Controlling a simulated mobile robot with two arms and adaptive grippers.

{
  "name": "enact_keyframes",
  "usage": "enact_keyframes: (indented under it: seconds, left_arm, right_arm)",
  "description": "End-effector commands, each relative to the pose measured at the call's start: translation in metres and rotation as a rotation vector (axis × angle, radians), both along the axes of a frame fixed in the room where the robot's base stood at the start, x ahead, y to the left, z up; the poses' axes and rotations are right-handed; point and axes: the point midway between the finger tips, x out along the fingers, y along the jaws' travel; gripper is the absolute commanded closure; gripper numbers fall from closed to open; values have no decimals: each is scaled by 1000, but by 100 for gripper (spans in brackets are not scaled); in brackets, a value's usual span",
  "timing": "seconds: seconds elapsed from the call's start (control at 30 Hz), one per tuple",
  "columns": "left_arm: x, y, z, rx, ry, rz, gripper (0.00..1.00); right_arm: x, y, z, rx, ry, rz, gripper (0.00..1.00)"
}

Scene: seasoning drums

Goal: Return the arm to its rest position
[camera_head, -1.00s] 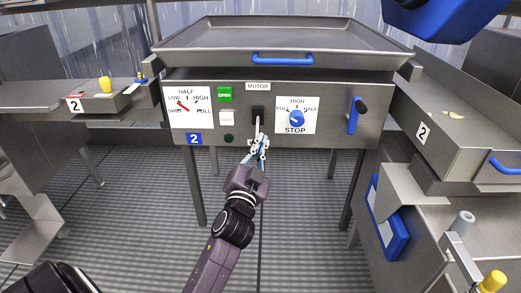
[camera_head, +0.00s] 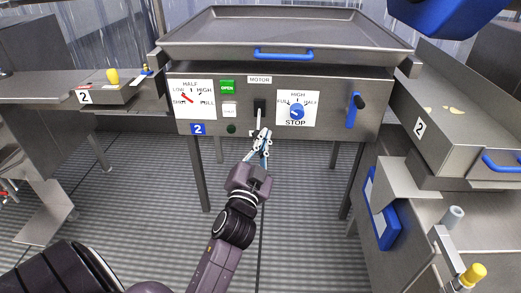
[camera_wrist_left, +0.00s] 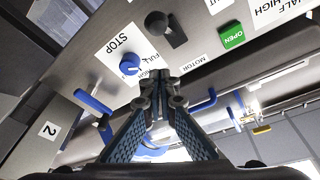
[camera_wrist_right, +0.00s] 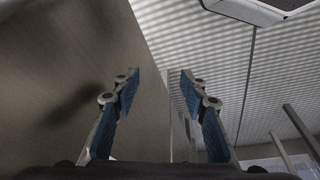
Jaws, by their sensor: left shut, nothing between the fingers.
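My left gripper (camera_head: 264,134) is in front of the panel, just below the black motor lever (camera_head: 260,106). Its fingers are shut and empty. In the left wrist view, the closed fingertips (camera_wrist_left: 163,80) appear below the black-knobbed lever (camera_wrist_left: 160,26); contact cannot be told. My left arm (camera_head: 232,227) reaches up from the bottom of the head view. My right gripper is not seen in the head view. In the right wrist view, its fingers (camera_wrist_right: 160,83) are spread apart with nothing between them.
The panel holds a green OPEN button (camera_head: 227,87), a blue knob (camera_head: 297,111) and a blue-handled lever (camera_head: 352,111). A tray (camera_head: 330,35) with a blue handle sits above. Side benches flank it, with a yellow knob (camera_head: 112,75) at left. Grated floor (camera_head: 300,200) lies open below.

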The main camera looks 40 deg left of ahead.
Motion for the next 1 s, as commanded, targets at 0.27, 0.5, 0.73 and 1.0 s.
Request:
enact_keyframes:
  seconds: [0.27, 0.5, 0.73, 1.0]
  left_arm:
    - [-36, -14, -8, -1, 0, 0, 100]
    - [-43, -17, -8, 2, -2, 0, 100]
    - [-47, -14, -24, -55, 53, 12, 100]
    - [-88, -30, -129, -352, 416, 37, 100]
  right_arm:
    - [0, 0, -1, 0, -1, 0, 60]
    - [0, 0, -1, 0, -1, 0, 60]
    - [1, 0, -1, 2, -4, -1, 60]
    - [1, 0, -1, 0, -3, 0, 60]
